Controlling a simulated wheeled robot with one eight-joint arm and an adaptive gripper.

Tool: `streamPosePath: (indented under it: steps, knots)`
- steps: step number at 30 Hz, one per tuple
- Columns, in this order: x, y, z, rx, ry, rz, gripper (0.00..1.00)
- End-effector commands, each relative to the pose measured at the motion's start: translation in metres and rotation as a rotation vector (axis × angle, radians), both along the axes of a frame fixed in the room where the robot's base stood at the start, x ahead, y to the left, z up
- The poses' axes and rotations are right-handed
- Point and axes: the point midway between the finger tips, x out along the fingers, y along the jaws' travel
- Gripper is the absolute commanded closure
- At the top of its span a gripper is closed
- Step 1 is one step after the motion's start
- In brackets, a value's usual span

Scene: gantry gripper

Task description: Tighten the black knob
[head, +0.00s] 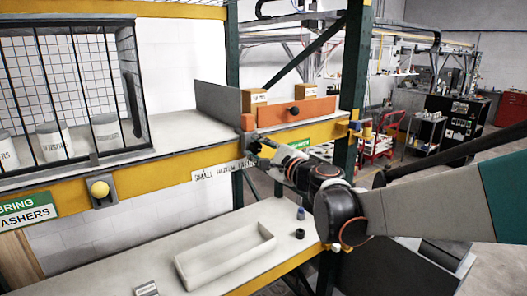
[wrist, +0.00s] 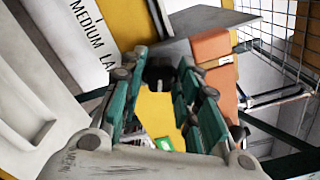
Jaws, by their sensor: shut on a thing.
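The black knob (wrist: 158,72) shows in the wrist view at the front of the yellow beam, between the far ends of my fingers. My gripper (wrist: 157,80) is shut on it, with a green finger on each side. In the head view my gripper (head: 258,146) is at the beam's front edge, below the left end of the orange front. The fingers hide most of the knob there, and its thread and how tight it sits cannot be seen.
An orange front (head: 300,110) with its own round dark knob and a grey divider (head: 222,108) stand just above. A yellow knob (head: 98,188) sits further left on the beam. A white tray (head: 225,256) lies on the lower shelf.

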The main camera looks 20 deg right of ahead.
Motion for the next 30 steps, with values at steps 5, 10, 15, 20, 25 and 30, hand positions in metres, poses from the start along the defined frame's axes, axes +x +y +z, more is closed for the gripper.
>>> streamPosePath:
  steps: [5, 10, 15, 20, 25, 30]
  knots:
    - [-0.0037, 0.0009, -0.0017, 0.154, 0.051, 0.0, 0.94]
    - [-0.0041, 0.0012, -0.0017, 0.291, 0.096, 0.0, 0.94]
    - [-0.004, 0.0014, -0.0017, 0.403, 0.132, 0.001, 0.94]
    - [-0.004, 0.0015, -0.0015, 0.479, 0.156, 0.001, 0.94]
    - [-0.0039, 0.0016, -0.0015, 0.528, 0.172, 0.001, 0.94]
    - [-0.0039, 0.0017, -0.0014, 0.548, 0.18, 0.001, 0.94]
